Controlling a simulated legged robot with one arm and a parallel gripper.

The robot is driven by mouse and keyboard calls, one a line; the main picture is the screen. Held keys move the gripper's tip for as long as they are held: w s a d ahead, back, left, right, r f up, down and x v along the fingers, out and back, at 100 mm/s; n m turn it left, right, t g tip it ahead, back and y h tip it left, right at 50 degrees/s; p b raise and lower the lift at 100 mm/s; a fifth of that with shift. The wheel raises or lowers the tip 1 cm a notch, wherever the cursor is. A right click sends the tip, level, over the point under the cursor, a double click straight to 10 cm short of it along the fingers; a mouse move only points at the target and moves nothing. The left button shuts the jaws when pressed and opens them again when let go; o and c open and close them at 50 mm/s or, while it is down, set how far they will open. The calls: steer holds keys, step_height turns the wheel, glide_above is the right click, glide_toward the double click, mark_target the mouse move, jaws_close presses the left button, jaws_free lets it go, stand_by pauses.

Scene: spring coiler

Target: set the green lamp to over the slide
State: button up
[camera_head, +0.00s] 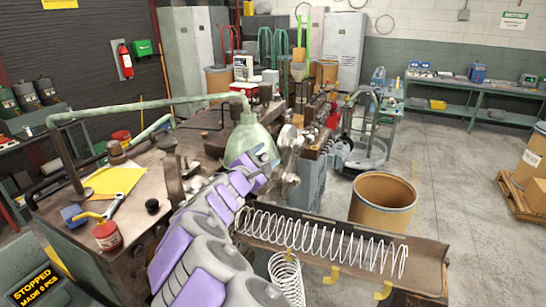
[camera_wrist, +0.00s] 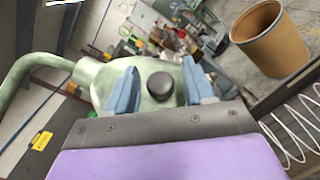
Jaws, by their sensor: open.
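The green lamp (camera_head: 250,138) has a pale green bell-shaped shade on a long jointed arm (camera_head: 150,106), rising from a base on the machine bench at left. The shade hangs over the machine, to the left of the slide. The slide (camera_head: 420,253) is a long brown trough at the lower right, with a coiled white spring (camera_head: 320,240) lying along it. My gripper (camera_head: 262,160) is at the lower front of the shade. In the wrist view its two blue fingers (camera_wrist: 158,90) are apart, with the shade (camera_wrist: 105,80) and a dark round knob (camera_wrist: 160,86) between or behind them. Contact cannot be told.
A brown drum (camera_head: 382,203) stands behind the slide. A second spring (camera_head: 286,280) hangs at the slide's near side. The bench top holds a yellow sheet (camera_head: 112,183), a red oil can (camera_head: 105,234) and a wrench. Open floor lies to the right.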

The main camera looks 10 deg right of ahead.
steer(key=shift+w+a+f, duration=0.15)
steer(key=shift+a, duration=0.35)
steer(key=shift+w+a+f, duration=0.1)
steer(key=shift+w+a, duration=0.05)
steer(key=shift+a, duration=0.7)
steer(key=shift+c, duration=0.9)
steer(key=shift+s+d+r, duration=0.1)
steer(key=shift+d+r, duration=0.05)
steer(key=shift+d, duration=0.3)
steer(key=c, duration=0.3)
steer(key=shift+d+r, duration=0.1)
steer(key=shift+d, duration=0.85)
steer(key=c, duration=0.3)
steer(key=shift+d, duration=0.1)
jaws_close()
